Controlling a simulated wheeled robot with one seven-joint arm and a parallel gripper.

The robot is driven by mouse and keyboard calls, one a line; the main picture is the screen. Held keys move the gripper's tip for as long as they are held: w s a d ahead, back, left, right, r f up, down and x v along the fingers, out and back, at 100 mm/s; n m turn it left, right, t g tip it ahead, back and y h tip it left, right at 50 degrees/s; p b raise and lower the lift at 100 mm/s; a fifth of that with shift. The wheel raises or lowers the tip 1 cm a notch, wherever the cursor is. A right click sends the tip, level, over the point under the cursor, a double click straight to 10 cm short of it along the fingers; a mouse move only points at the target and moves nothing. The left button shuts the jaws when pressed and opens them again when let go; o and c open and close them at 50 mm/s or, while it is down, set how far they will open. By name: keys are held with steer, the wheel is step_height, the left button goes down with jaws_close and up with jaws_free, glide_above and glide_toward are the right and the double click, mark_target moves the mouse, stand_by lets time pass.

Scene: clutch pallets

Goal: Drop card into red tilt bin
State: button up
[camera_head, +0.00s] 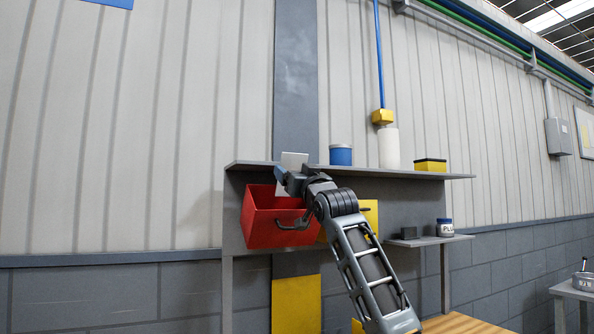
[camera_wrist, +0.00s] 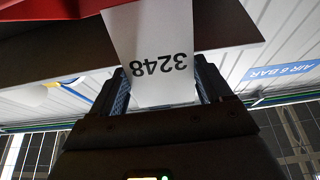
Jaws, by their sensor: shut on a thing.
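A white card (camera_head: 294,160) stands roughly upright in my gripper (camera_head: 283,178). In the wrist view the card (camera_wrist: 158,40) shows the number 3248, upside down, between the two fingers of my gripper (camera_wrist: 162,88), which is shut on it. The red tilt bin (camera_head: 270,230) hangs tilted forward on the grey panel under the upper shelf. The card shows above the bin's opening, in front of the shelf edge. My gripper and wrist hide its lower part and some of the bin's right side. A strip of red bin (camera_wrist: 50,8) shows in the wrist view's top left.
The upper shelf (camera_head: 455,176) holds a blue tin (camera_head: 341,155), a white cylinder (camera_head: 389,148) and a yellow-black box (camera_head: 430,165). A lower shelf (camera_head: 425,241) holds a small jar (camera_head: 445,228) and a dark block (camera_head: 408,232). A yellow panel (camera_head: 370,215) is behind my arm.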

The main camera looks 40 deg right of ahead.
mark_target(292, 213)
steer(key=shift+w+d+f+b, duration=0.15)
steer(key=shift+w+f+b, duration=0.1)
steer(key=shift+w+f, duration=0.4)
steer(key=shift+w+d+f+b, duration=0.1)
steer(key=shift+w+f+b, duration=0.2)
steer(key=shift+f, duration=0.55)
steer(key=o, duration=0.9)
steer(key=shift+o, duration=0.2)
steer(key=shift+s+f, duration=0.15)
steer(key=b+v, duration=0.1)
steer(key=v, duration=0.6)
steer(key=shift+s+b, duration=0.2)
steer(key=shift+b, duration=0.15)
steer(key=shift+a, duration=0.25)
